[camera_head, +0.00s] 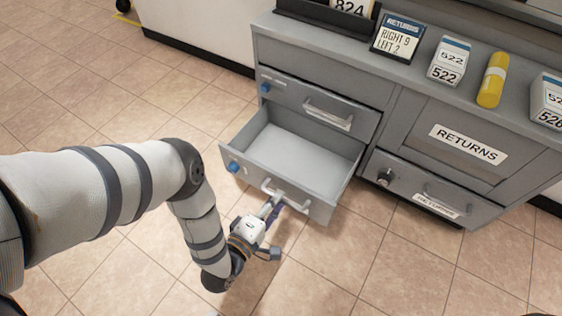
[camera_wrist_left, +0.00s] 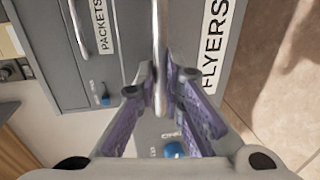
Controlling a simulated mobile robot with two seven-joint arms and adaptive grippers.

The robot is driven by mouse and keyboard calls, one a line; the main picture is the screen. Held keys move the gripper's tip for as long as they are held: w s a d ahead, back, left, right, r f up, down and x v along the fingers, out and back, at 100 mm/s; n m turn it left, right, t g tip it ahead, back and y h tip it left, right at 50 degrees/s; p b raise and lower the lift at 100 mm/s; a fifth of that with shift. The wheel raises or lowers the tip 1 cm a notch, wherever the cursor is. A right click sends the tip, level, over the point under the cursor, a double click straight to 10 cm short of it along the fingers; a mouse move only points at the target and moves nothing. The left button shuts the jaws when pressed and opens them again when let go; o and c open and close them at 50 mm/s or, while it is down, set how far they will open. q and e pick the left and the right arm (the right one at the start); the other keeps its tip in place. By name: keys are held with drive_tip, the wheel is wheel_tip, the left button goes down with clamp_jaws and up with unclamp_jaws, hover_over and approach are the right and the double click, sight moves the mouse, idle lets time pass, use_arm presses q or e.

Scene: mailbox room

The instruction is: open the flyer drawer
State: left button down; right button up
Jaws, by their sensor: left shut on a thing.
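The flyer drawer (camera_head: 243,176) is the lower left drawer of the grey cabinet and stands pulled out, its inside bare. Its FLYERS label (camera_wrist_left: 214,45) reads sideways in the left wrist view. My left gripper (camera_head: 272,205) is at the front of this drawer, shut on its bar handle (camera_head: 286,197). In the left wrist view the purple-padded fingers (camera_wrist_left: 166,78) are on either side of the handle (camera_wrist_left: 157,40). My right gripper is not in view.
The PACKETS drawer (camera_head: 320,112) above is shut. A RETURNS door (camera_head: 465,145) and a lower returns drawer (camera_head: 425,192) with a black knob are at right. Boxes and a yellow tube (camera_head: 492,80) stand on the cabinet top. The tiled floor in front is clear.

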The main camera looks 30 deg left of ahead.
use_arm(q)
drive_tip(key=shift+s, duration=0.1)
drive_tip(key=c, duration=1.7)
unclamp_jaws()
drive_tip(key=shift+s, duration=0.1)
drive_tip(key=shift+v, duration=5.95)
